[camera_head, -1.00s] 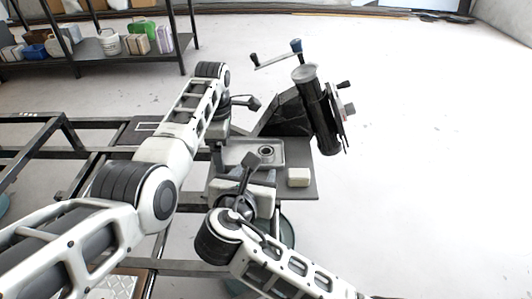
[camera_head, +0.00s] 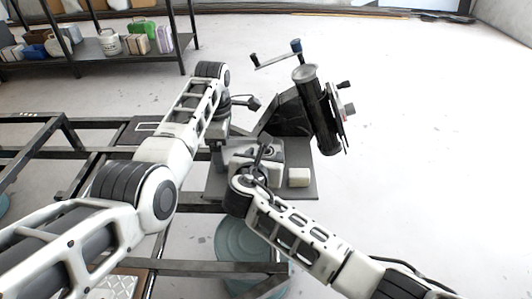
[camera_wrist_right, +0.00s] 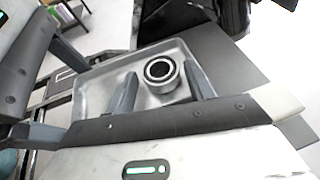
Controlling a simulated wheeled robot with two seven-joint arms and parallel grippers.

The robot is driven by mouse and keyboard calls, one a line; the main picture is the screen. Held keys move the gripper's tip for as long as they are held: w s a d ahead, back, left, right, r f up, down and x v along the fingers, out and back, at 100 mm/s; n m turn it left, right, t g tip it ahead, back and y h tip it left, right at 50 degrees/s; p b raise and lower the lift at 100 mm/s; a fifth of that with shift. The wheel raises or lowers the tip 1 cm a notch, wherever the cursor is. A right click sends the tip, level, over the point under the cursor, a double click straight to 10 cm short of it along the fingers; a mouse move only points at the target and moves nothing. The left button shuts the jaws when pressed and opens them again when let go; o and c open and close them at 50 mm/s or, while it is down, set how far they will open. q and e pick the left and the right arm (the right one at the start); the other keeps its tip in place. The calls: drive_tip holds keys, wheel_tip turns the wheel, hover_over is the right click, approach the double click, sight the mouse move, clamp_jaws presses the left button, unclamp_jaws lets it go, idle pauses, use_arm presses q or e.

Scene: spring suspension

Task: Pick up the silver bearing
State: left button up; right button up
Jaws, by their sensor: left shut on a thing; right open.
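The silver bearing (camera_wrist_right: 160,72) is a short ring with a dark centre. It sits in a grey metal tray (camera_wrist_right: 95,75) in the right wrist view. My right gripper (camera_wrist_right: 159,70) is open, with one finger on each side of the bearing in that view; I cannot tell whether they touch it. In the head view my right gripper (camera_head: 264,146) is over the tray and mostly hides the bearing. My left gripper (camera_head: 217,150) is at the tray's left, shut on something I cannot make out.
A pale block (camera_head: 299,178) lies on the dark board (camera_head: 305,192) right of the tray. A black cylindrical device with crank handles (camera_head: 318,110) stands behind. A shelf with several cases (camera_head: 90,55) is at the back left. The floor at right is clear.

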drive_tip(key=shift+s+f, duration=0.1)
drive_tip(key=shift+f, duration=0.1)
drive_tip(key=c, duration=0.8)
